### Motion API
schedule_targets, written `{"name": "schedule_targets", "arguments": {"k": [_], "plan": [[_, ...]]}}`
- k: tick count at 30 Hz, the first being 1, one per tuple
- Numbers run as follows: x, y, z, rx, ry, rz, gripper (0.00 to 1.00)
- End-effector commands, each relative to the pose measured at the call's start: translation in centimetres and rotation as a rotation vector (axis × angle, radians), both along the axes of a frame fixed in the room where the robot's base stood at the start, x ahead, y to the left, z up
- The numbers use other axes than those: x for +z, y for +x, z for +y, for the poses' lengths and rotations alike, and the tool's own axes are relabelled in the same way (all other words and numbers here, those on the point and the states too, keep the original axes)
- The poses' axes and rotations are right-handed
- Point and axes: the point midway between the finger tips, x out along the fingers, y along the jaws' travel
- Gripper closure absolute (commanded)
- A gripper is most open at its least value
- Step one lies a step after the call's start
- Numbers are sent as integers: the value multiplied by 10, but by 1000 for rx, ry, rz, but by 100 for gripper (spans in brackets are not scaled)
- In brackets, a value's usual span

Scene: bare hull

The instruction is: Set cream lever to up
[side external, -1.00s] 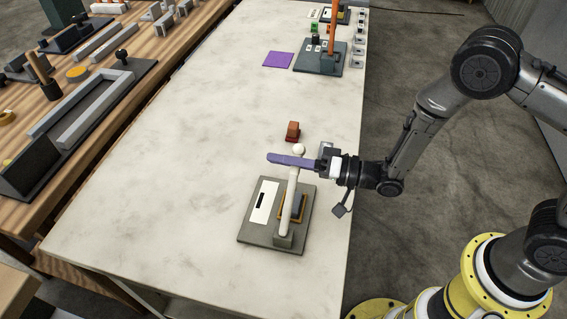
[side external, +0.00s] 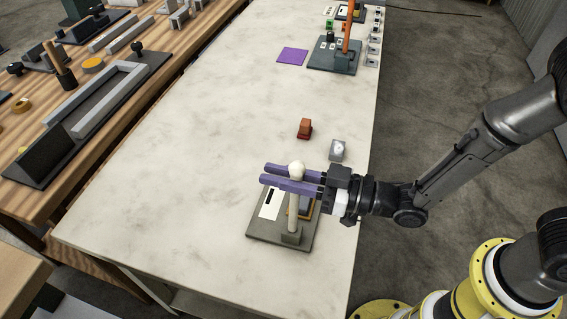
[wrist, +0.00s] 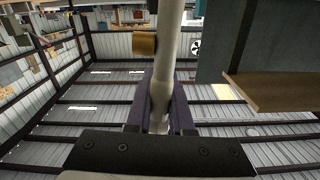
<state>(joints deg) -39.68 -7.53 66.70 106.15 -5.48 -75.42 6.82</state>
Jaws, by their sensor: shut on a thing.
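The cream lever (side external: 293,212) rises from a grey base plate (side external: 262,236) near the table's front right, with its round knob on top. My gripper (side external: 265,174) reaches in from the right with one purple finger on each side of the lever, just below the knob. It is shut on the lever. In the wrist view the cream shaft (wrist: 168,55) runs between the purple fingers. The base carries a white panel with a black slot (side external: 269,204) and an orange-edged block, partly hidden behind the lever and gripper.
A red block (side external: 304,128) and a small grey box (side external: 338,149) stand behind the gripper. A purple square (side external: 292,56) and a dark device with an orange lever (side external: 345,45) are farther back. The table's left and middle are clear.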

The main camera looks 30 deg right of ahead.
Motion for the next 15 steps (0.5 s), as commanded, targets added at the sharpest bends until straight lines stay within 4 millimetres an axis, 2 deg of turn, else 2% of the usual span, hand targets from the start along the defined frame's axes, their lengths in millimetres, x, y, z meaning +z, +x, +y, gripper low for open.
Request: {"name": "schedule_targets", "arguments": {"k": [6,15], "plan": [[-1,-11,10,2,-72,-65,100],[-2,-15,14,1,-108,-100,100]]}}
